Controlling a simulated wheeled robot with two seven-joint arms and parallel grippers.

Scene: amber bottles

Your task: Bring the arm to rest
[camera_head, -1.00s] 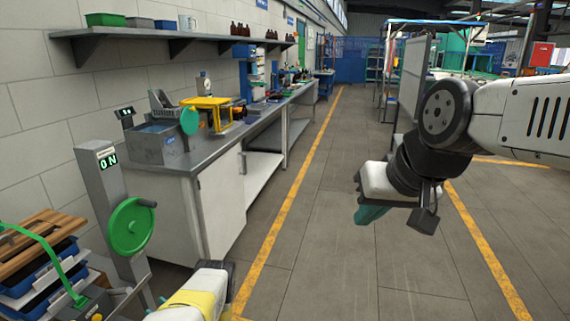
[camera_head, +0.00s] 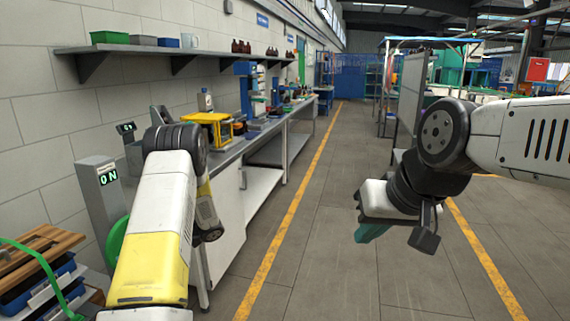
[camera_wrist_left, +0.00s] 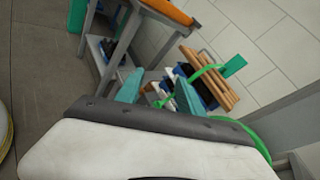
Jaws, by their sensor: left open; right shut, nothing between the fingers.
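My left arm (camera_head: 158,230), white and yellow, rises from the bottom left in the head view. Its gripper is hidden there. In the left wrist view the teal fingers of my left gripper (camera_wrist_left: 160,92) stand apart with nothing held between them; a rack with trays shows beyond. My right arm (camera_head: 520,135) comes in from the right edge. My right gripper (camera_head: 373,231), with teal fingers, hangs over the open floor, shut and empty. Small amber bottles (camera_head: 240,46) stand far off on the wall shelf.
A long workbench (camera_head: 225,215) with a yellow frame (camera_head: 208,119) runs along the left wall. A grey post (camera_head: 101,200) marked ON and a rack of trays with a wooden board (camera_head: 38,250) stand at the left. The floor between the arms is clear.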

